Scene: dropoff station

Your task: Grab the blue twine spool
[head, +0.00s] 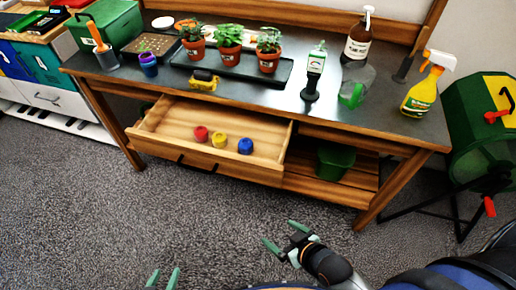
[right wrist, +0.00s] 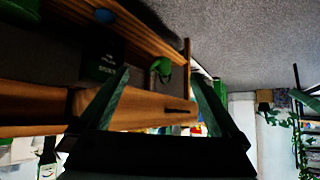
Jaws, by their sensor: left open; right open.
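The blue twine spool (head: 245,146) lies in the open wooden drawer (head: 170,122), towards its right end. A yellow spool (head: 219,140) and a red spool (head: 201,133) lie to its left. My right gripper (head: 284,237) is open and empty, in front of the bench and well short of the drawer. Its two fingers also frame the right wrist view (right wrist: 157,100). My left gripper (head: 163,279) is open at the bottom edge of the head view, with only its fingertips showing. A blue object (right wrist: 104,15) at the top of the right wrist view is too dark to identify.
The bench top (head: 235,93) holds potted plants on a tray (head: 225,68), a yellow-black item (head: 204,80), bottles and a yellow spray bottle (head: 421,93). A green bin (head: 334,161) sits on the lower shelf. A green drum (head: 470,130) stands right. The carpet before the bench is clear.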

